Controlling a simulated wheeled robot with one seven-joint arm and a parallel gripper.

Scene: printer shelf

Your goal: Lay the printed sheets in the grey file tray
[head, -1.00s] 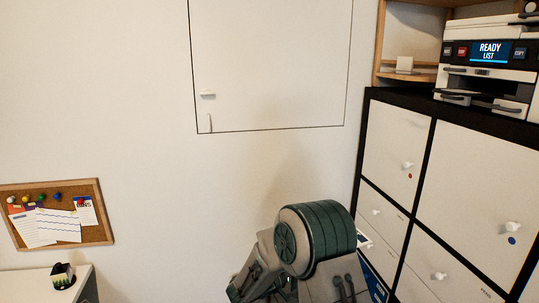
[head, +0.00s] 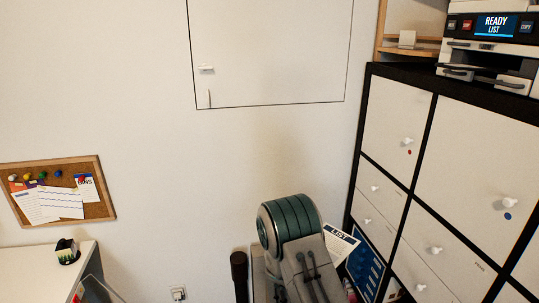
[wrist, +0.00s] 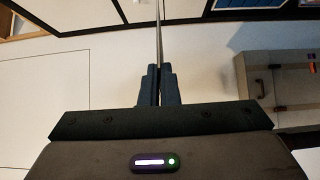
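A printed sheet (head: 341,243) headed LIST shows in the head view, just right of my arm. In the wrist view a thin sheet (wrist: 158,35) stands edge-on between the two dark fingers of my gripper (wrist: 159,72), which are closed on it. I cannot tell how many sheets there are. My arm hides the gripper in the head view. I cannot make out the grey file tray for certain in any view.
The printer (head: 490,50) reads READY LIST on top of the black-framed white cabinet (head: 432,150) at right. A blue panel (head: 366,262) is beside the sheet. A cork board (head: 95,208) hangs above a white desk (head: 30,275) at left. A grey box (wrist: 285,80) shows in the wrist view.

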